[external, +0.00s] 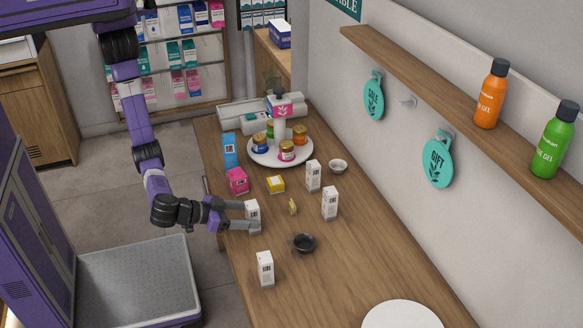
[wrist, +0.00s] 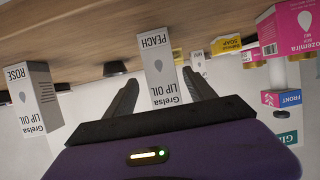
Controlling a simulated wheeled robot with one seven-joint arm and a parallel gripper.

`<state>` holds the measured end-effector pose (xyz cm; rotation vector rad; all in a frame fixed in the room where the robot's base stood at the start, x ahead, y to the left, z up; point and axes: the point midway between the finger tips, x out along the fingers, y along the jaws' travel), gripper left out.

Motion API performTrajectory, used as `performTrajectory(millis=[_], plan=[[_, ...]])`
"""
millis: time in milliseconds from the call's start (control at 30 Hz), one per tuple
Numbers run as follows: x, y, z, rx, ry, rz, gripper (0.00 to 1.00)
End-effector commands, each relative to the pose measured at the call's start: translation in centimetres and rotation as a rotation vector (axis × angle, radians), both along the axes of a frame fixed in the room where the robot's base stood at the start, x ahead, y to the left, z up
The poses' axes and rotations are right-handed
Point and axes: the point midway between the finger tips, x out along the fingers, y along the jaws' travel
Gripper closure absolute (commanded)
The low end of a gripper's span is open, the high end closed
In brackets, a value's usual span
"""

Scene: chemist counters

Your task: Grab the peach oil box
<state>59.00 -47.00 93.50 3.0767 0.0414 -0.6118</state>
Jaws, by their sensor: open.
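The peach oil box is a slim white carton, and its upside-down label reads "LIP OIL PEACH" in the wrist view (wrist: 158,75). In the external view the peach oil box (external: 253,214) stands upright near the counter's left edge. My gripper (external: 250,216) is open, with one finger on each side of this box. In the wrist view my gripper (wrist: 162,84) shows the carton between its dark fingers, which do not look closed on it. I cannot tell whether either finger touches it.
A similar rose lip oil box (wrist: 35,98) stands to one side. More white boxes (external: 330,203), a black bowl (external: 303,243), a yellow soap box (external: 275,184) and a pink box (external: 237,181) are nearby. The counter's front right is mostly clear, apart from a white plate (external: 402,314).

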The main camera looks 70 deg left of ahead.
Motion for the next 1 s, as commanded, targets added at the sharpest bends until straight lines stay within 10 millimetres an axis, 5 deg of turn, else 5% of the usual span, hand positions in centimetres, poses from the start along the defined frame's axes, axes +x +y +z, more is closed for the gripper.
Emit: performTrajectory(millis=[333,667,1000], plan=[[4.0,0.6,-1.8,0.000,0.001,0.001,0.36],[4.7,0.5,-2.2,0.000,0.000,-0.001,0.36],[4.7,0.5,-2.2,-0.001,0.000,-0.001,1.00]])
